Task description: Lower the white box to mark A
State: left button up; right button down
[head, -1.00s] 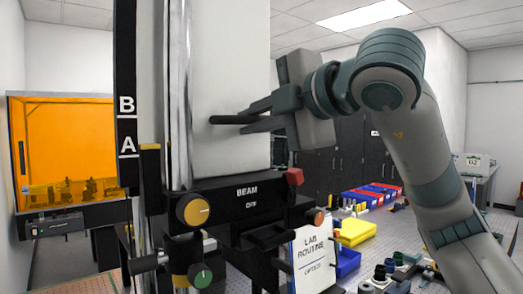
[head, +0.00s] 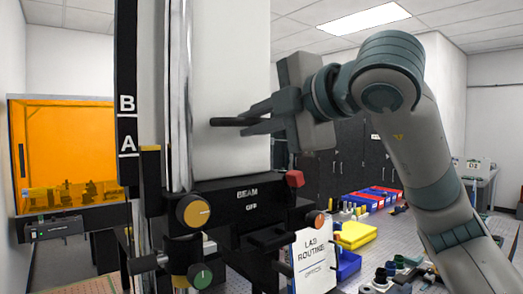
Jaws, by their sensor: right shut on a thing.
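The tall white box (head: 230,70) stands upright in the middle of the head view, behind a shiny vertical rod. My right gripper (head: 240,122) is at its right front side, shut on a dark bar-like handle (head: 222,121) across the box's face. A black scale strip (head: 126,60) on the left carries the letters B (head: 126,104) and, below it, A (head: 128,144). A black piece with a yellow top (head: 150,148) sits beside the strip, about level with the letter A. My left gripper is out of view.
Below the box is a black block marked BEAM (head: 247,194) with an orange knob (head: 194,211) and a green knob (head: 200,276). A LAB ROUTINE card (head: 312,258) stands to its right, near yellow and blue bins (head: 355,235). An orange-windowed enclosure (head: 70,145) is at left.

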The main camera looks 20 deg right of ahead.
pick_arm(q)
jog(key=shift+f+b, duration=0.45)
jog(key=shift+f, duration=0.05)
pick_arm(e)
jog(key=shift+f, duration=0.4)
dwell(0.3)
jog(key=c, duration=1.8)
grip_release()
jog(key=shift+s, duration=0.1)
jog(key=shift+s+d+r+b, duration=0.1)
jog(key=shift+s+d+b, duration=0.1)
jog(key=shift+s+b, duration=0.2)
pick_arm(q)
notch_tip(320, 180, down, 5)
jog(key=b, duration=0.5)
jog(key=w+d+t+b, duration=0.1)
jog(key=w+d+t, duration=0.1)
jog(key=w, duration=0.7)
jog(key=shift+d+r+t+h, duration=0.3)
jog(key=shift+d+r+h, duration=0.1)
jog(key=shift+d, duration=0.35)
pick_arm(e)
jog(key=v, duration=1.6)
jog(key=shift+s, duration=0.2)
